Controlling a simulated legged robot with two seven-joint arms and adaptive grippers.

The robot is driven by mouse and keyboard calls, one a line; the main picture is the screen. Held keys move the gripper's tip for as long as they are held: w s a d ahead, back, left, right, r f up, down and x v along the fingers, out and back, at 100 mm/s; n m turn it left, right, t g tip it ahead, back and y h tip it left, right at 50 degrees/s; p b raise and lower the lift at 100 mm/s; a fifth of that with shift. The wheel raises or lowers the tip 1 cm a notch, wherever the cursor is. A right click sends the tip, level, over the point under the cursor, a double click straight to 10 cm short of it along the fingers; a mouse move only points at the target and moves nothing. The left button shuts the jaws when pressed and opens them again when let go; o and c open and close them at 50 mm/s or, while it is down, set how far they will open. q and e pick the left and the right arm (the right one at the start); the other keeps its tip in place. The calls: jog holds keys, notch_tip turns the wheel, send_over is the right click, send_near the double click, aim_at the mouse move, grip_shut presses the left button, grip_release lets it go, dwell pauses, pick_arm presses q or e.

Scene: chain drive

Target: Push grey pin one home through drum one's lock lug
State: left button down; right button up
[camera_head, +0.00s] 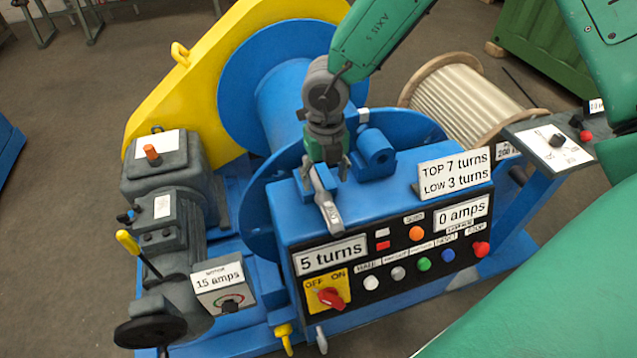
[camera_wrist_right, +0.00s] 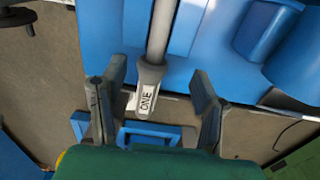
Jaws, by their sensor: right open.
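The blue drum (camera_head: 280,90) stands behind the gripper. A blue lug-like block with a round boss (camera_head: 376,150) sits right of the gripper. Where the pin's far end sits is hidden.
The control box (camera_head: 400,205) has labels, a red switch (camera_head: 331,298) and several buttons. A grey motor unit (camera_head: 170,215) with a yellow lever stands left. A yellow guard (camera_head: 200,65) rises behind. A pale rope drum (camera_head: 465,95) is at the right.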

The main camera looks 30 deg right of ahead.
aim_at(323, 191)
jog(key=f, duration=0.3)
jog(key=s+a+f, duration=0.1)
jog(key=shift+a+f, duration=0.1)
jog(key=shift+f, duration=0.05)
jog(key=shift+w+a+f, duration=0.15)
jog(key=shift+f, duration=0.1)
jog(key=shift+d, duration=0.2)
jog(key=shift+c, duration=1.3)
jog(key=shift+d, duration=0.3)
grip_shut()
jog(key=shift+a, duration=0.15)
